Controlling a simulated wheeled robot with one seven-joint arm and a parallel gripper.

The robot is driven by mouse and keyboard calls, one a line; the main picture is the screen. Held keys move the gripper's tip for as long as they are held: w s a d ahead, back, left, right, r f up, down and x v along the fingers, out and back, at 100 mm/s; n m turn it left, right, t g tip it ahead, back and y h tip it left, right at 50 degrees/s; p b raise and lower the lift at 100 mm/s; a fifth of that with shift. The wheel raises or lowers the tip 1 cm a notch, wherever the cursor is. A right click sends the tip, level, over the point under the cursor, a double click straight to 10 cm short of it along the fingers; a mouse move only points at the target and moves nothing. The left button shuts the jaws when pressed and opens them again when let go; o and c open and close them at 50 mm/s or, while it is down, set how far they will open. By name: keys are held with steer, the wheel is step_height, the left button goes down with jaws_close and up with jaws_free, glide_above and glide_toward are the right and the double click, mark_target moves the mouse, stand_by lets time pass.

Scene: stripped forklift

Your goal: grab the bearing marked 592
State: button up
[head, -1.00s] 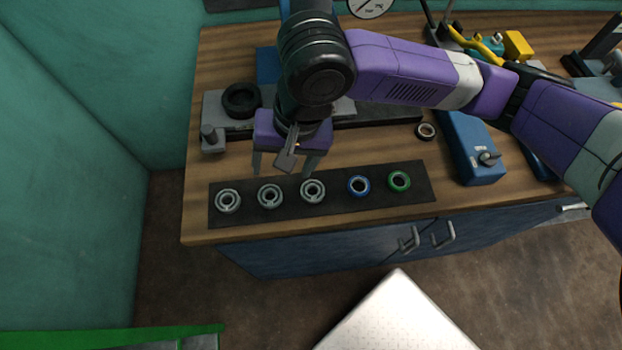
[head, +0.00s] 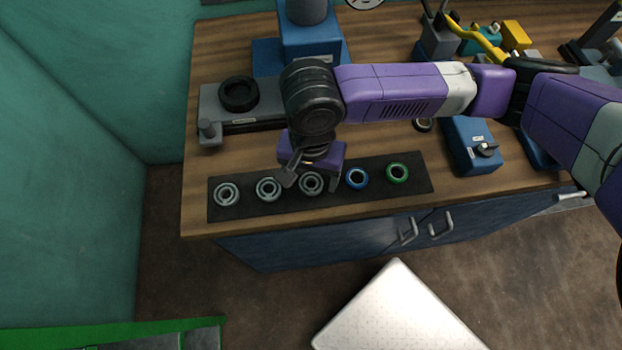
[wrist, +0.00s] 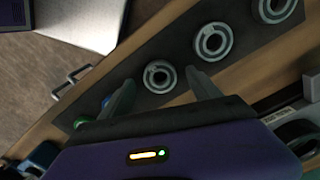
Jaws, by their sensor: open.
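Three grey bearings lie in a row on a dark mat (head: 415,185): a left one (head: 227,194), a second one (head: 268,188) and a third one (head: 310,184). A blue-ringed bearing (head: 356,178) and a green-ringed bearing (head: 397,172) continue the row to the right. No number is readable on any of them. My gripper (head: 311,180) is open and low over the third grey bearing. In the wrist view, that bearing (wrist: 158,76) appears between the two fingers; whether they touch it I cannot tell. The second grey bearing (wrist: 213,41) is clear beside the right-hand finger.
Behind the mat are a grey fixture with a black ring (head: 238,94) and a blue machine base (head: 312,42). A blue box (head: 472,145) stands to the right, with a small loose ring (head: 423,125) near it. The wooden bench top (head: 198,165) is bare left of the mat.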

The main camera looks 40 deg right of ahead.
steer(key=shift+f, duration=0.45)
steer(key=shift+c, duration=0.2)
steer(key=c, duration=1.5)
steer(key=shift+r, duration=0.15)
